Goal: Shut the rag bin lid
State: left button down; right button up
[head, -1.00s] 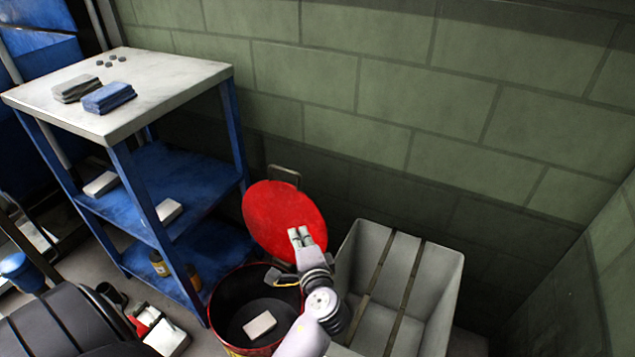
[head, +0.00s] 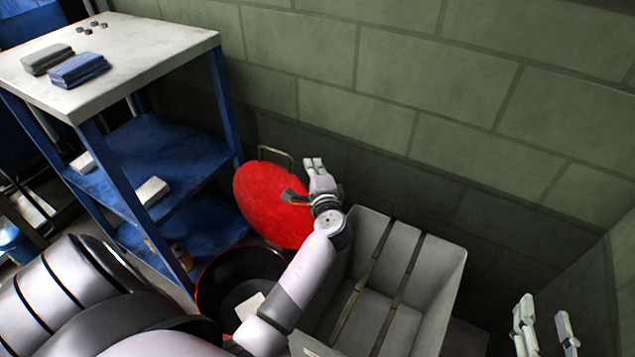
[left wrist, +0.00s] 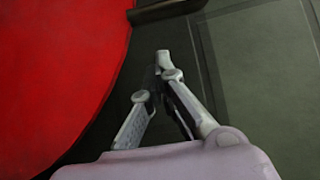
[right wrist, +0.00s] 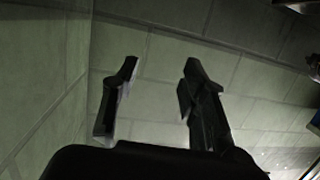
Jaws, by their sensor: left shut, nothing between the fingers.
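The red round rag bin lid (head: 265,208) stands open, tilted up behind the bin against the wall side. A metal loop handle (head: 277,150) shows at its top edge. The dark, red-rimmed bin (head: 215,272) is below it, with a pale block or cloth (head: 248,306) inside, partly hidden by my left arm. My left gripper (head: 314,163) is shut and empty by the lid's upper right edge. In the left wrist view the lid (left wrist: 50,75) fills the left side, apart from the fingertips (left wrist: 163,60). My right gripper (head: 545,318) is open and empty at lower right.
A grey crate-like bin (head: 450,285) with two straps stands right of the rag bin. A blue shelf unit (head: 150,150) with folded cloths (head: 78,69) on top stands left. The block wall (head: 430,80) is close behind.

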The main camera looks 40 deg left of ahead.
pick_arm(q)
jog(key=shift+s+a+r, duration=0.15)
jog(key=shift+s, duration=0.8)
jog(key=shift+s+a+r, duration=0.1)
jog(key=shift+s+r, duration=0.05)
jog(key=shift+s, duration=0.75)
